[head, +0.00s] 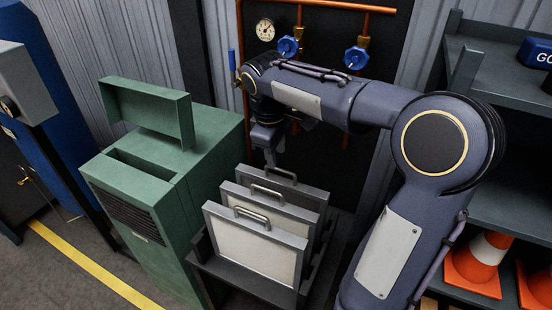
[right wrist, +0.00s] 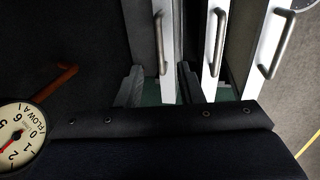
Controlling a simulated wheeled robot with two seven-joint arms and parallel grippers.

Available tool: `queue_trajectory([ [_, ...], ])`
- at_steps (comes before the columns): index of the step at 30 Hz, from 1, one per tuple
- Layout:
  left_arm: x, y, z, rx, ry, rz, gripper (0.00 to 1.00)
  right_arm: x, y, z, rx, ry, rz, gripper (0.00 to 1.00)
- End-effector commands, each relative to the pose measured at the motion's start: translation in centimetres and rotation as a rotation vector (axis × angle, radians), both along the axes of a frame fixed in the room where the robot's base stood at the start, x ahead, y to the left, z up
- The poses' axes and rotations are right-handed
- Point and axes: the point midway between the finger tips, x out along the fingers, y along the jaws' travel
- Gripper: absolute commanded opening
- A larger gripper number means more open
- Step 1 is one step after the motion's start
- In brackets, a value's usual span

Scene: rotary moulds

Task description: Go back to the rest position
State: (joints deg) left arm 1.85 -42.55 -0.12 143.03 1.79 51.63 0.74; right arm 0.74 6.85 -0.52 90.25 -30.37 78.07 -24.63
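My right gripper (head: 270,157) points down just behind and above the rearmost of three grey mould panels. The front panel (head: 255,248), middle panel (head: 308,217) and rear panel (head: 312,191) stand upright in a dark rack (head: 242,282), each with a handle on top. In the right wrist view the three handles show at the top, including the middle handle (right wrist: 214,45), apart from one another. My left gripper is not in view.
A green machine (head: 160,200) with a raised lid (head: 150,110) stands left of the rack. Copper pipes with blue valves (head: 288,47) and a gauge (head: 265,29) are on the wall behind my right arm. Shelves with orange cones (head: 473,270) stand at the right.

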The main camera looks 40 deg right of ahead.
Motion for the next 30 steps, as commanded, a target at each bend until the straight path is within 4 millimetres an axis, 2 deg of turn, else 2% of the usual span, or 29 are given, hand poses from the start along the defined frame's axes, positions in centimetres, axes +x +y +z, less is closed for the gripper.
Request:
queue_trajectory([
  [3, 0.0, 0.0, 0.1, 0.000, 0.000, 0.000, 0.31, -0.1, 0.1, 0.7, 0.000, -0.001, 0.000, 0.34],
  [8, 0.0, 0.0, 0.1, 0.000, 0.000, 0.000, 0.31, -0.1, 0.1, 0.8, 0.001, -0.001, -0.001, 0.34],
  [11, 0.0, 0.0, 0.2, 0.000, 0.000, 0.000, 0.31, -0.8, 0.4, 1.0, 0.019, -0.015, -0.012, 0.34],
  [14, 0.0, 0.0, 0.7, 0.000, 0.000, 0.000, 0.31, -3.1, 1.5, 1.3, 0.079, -0.058, -0.053, 0.34],
  [17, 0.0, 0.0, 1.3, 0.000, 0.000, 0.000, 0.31, -6.9, 3.7, 1.3, 0.190, -0.131, -0.134, 0.34],
  [21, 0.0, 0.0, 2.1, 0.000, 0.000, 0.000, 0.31, -12.7, 7.7, 0.2, 0.381, -0.234, -0.287, 0.34],
  [24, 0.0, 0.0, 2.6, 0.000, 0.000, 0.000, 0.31, -15.8, 10.3, -1.0, 0.502, -0.288, -0.395, 0.34],
  [27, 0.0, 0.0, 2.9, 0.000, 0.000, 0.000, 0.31, -17.9, 12.3, -2.2, 0.592, -0.322, -0.481, 0.34],
  [30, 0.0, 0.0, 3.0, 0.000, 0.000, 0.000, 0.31, -19.0, 13.5, -3.0, 0.646, -0.341, -0.535, 0.34],
])
